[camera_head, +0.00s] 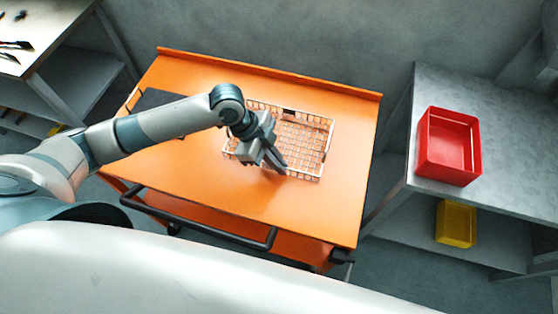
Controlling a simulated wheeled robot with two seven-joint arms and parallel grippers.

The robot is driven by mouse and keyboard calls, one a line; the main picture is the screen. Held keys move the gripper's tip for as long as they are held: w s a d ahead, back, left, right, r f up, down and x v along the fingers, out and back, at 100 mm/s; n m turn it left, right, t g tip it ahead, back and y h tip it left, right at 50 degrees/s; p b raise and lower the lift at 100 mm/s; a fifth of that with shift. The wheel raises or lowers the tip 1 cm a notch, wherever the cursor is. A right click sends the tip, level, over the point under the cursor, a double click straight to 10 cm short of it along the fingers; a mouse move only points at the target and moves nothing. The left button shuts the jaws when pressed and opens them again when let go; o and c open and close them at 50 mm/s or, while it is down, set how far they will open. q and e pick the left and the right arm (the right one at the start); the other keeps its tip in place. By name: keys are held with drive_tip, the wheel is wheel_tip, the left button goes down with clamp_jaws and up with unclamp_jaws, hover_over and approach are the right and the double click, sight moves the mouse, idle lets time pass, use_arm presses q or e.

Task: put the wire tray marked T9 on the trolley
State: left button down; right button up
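A wire tray (310,135) with a pale rim and open mesh lies on the orange top of the trolley (215,190), right of its middle. A small dark tag sits on the tray's far rim; its marking is too small to read. My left gripper (275,164) points down over the near left part of the tray and hides some of it. I cannot tell whether its fingers touch the tray or how far apart they are. My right gripper is not in view.
A dark flat panel (160,99) lies on the trolley's left part, partly behind my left arm. A grey bench on the right (500,115) carries a red bin (447,147), with a yellow bin (455,224) on its lower shelf. A pale table (30,35) with tools stands far left.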

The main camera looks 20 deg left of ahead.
use_arm(q)
drive_tip(key=shift+f, duration=0.1)
drive_tip(key=c, duration=2)
unclamp_jaws()
drive_tip(key=shift+r, duration=0.2)
drive_tip(key=b+v, duration=0.2)
drive_tip(key=v, duration=1)
drive_tip(key=shift+b, duration=0.3)
